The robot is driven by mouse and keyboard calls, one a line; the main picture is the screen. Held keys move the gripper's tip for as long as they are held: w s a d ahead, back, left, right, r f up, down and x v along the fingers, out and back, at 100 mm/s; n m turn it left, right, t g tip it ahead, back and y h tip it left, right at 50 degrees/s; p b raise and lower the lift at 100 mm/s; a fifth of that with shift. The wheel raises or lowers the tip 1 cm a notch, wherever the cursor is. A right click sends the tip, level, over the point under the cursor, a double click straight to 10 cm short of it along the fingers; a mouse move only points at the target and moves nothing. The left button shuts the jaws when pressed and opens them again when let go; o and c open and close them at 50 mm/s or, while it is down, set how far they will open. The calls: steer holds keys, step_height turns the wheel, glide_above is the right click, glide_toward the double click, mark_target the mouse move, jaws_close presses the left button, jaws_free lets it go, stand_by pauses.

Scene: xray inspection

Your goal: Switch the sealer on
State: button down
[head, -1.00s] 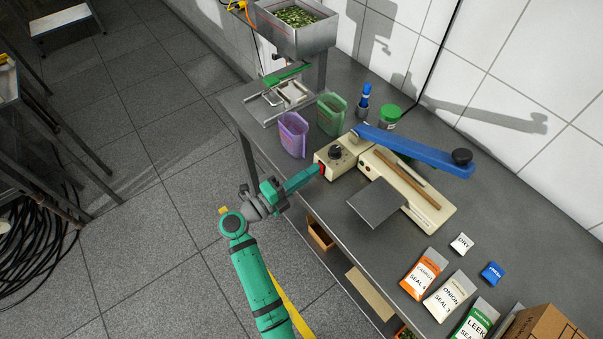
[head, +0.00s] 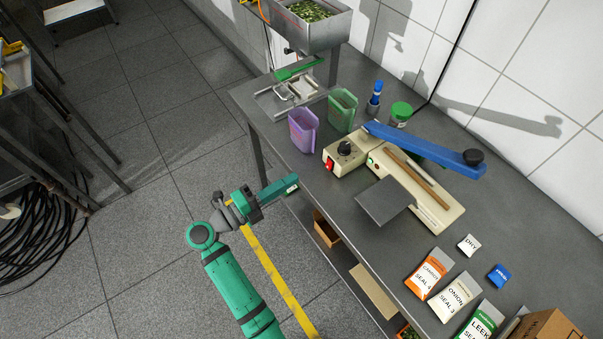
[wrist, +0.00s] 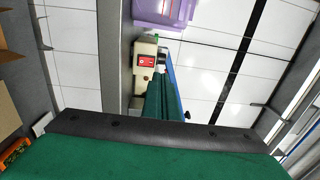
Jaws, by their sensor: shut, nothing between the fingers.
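The sealer (head: 432,212) is a cream machine with a raised blue arm (head: 425,148), standing on the steel table. Its control box (head: 349,162) has a black knob (head: 345,147) on top and a red switch (head: 329,165) on the end facing my gripper. In the wrist view the red switch (wrist: 145,62) shows lit-looking red with white marks beyond the fingers. My green gripper (head: 292,182) is shut and empty. Its tip is in front of the table edge, apart from the switch, to its lower left in the head view.
A purple bin (head: 303,130) and a green bin (head: 342,110) stand beside the control box. A grey plate (head: 385,202) juts from the sealer's front. Seasoning packets (head: 429,273) lie at the right. Open floor (head: 150,210) lies left of the table.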

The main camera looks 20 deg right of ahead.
steer(key=shift+r+v, duration=0.15)
steer(key=shift+v, duration=0.75)
steer(key=shift+r+v, duration=0.2)
steer(key=shift+v, duration=0.7)
steer(key=shift+s+d, duration=0.1)
steer(key=shift+s, duration=0.05)
